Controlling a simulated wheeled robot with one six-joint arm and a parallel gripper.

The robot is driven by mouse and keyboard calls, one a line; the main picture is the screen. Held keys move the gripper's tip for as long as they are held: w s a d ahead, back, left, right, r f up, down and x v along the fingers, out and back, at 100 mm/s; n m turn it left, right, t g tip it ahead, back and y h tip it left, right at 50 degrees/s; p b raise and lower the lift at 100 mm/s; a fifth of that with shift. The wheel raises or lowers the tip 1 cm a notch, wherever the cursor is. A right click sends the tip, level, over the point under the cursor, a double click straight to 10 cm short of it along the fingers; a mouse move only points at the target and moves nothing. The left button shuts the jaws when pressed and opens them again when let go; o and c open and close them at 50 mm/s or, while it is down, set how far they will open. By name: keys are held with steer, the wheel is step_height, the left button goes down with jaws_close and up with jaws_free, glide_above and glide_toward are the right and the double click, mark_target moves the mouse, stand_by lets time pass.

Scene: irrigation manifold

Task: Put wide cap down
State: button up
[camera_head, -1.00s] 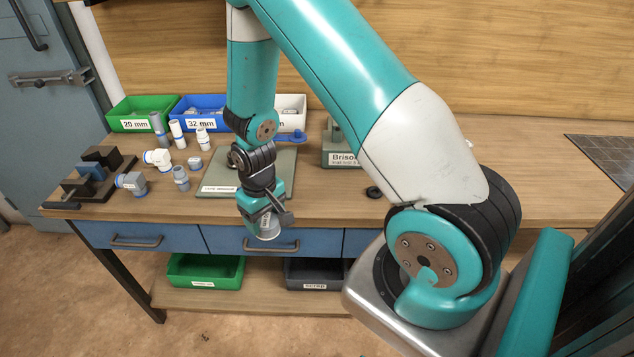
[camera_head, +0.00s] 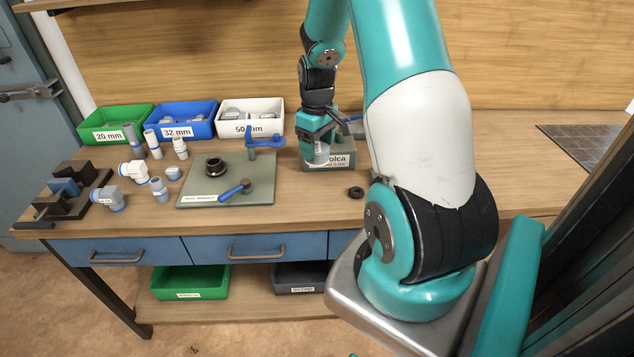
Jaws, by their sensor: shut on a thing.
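My gripper (camera_head: 319,145) is over the workbench, in front of the labelled grey-green block. It is shut on the wide cap (camera_head: 318,155), a pale grey-white round piece that shows below the fingers. The cap overlaps the block (camera_head: 343,160) in the picture, and I cannot tell whether it touches anything. The gripper hides part of the block and its label.
A grey-green board (camera_head: 262,188) with a dark ring (camera_head: 215,166) and a blue-handled part (camera_head: 235,190) lies to the left. A black ring (camera_head: 356,192) lies near the front edge. Green (camera_head: 115,120), blue (camera_head: 185,118) and white (camera_head: 249,116) bins stand behind. Several pipe fittings stand left.

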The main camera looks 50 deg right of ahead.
step_height(320, 180, down, 12)
steer(key=shift+f+p, duration=0.25)
steer(key=shift+p, duration=0.8)
steer(key=shift+f, duration=0.15)
steer(key=o, duration=0.9)
steer(key=shift+o, duration=0.2)
